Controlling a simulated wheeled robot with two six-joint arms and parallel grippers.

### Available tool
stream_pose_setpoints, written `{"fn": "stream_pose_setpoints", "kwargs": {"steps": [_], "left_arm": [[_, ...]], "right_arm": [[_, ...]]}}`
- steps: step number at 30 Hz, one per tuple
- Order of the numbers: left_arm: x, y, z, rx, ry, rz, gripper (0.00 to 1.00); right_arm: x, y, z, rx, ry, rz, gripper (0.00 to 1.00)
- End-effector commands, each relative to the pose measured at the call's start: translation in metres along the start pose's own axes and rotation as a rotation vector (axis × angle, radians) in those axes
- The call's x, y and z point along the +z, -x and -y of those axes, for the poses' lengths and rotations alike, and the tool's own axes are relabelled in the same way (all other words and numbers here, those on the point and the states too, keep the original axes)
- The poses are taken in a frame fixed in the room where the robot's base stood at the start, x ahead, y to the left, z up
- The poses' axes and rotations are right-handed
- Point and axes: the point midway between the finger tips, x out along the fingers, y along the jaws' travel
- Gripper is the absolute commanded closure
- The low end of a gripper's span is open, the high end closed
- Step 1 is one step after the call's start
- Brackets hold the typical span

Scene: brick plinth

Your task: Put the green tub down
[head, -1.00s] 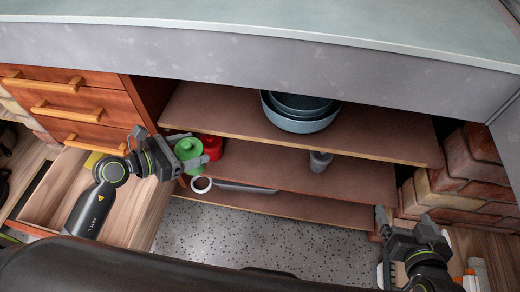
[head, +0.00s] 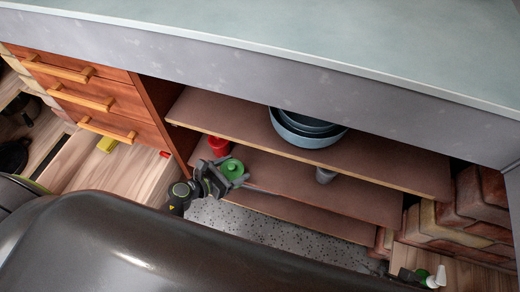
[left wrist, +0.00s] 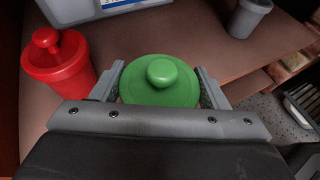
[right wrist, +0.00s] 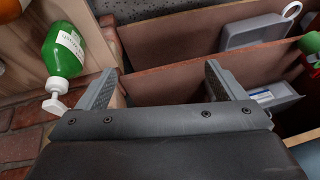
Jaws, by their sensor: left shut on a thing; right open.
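The green tub (head: 232,168) has a round lid with a knob. My left gripper (head: 222,180) is shut on it, and in the left wrist view the green lid (left wrist: 160,82) sits between the two fingers. The tub is at the front of the middle shelf (head: 290,190), right of and nearer than the red tub (head: 218,145). I cannot tell whether its base, hidden by the lid and gripper, touches the shelf. My right gripper (right wrist: 160,88) is open and empty, in front of the shelf edges.
A grey cup (head: 325,175) stands farther right on the middle shelf, with bare shelf between. Blue bowls (head: 306,128) are stacked on the shelf above. A green pump bottle (right wrist: 62,50) is beside my right gripper. Drawers (head: 85,95) are on the left.

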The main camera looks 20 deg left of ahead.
Motion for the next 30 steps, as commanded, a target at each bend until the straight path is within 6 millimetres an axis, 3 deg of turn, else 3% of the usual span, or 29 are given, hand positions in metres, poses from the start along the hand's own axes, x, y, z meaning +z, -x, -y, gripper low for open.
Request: {"fn": "stream_pose_setpoints", "kwargs": {"steps": [1,6,14,20,24,30], "left_arm": [[0.007,-0.015,0.0,0.0,0.0,0.004,0.54],[0.021,-0.048,0.0,-0.001,0.0,0.002,0.54],[0.029,-0.069,0.0,-0.001,0.0,0.001,0.54],[0.045,-0.107,0.0,-0.002,0.0,0.003,0.54],[0.037,-0.106,0.0,-0.001,0.0,-0.001,0.54],[0.037,-0.106,0.0,0.0,0.0,0.0,0.54]], "right_arm": [[0.0,0.0,0.0,0.001,-0.001,0.002,0.1],[0.0,-0.001,-0.001,0.002,-0.001,0.002,0.1],[-0.001,-0.001,0.0,0.0,0.0,-0.002,0.1],[-0.001,-0.001,0.002,-0.009,0.001,-0.011,0.1],[-0.025,0.004,0.0,0.007,0.014,-0.131,0.1],[-0.034,0.005,-0.001,0.012,0.017,-0.171,0.1]]}}
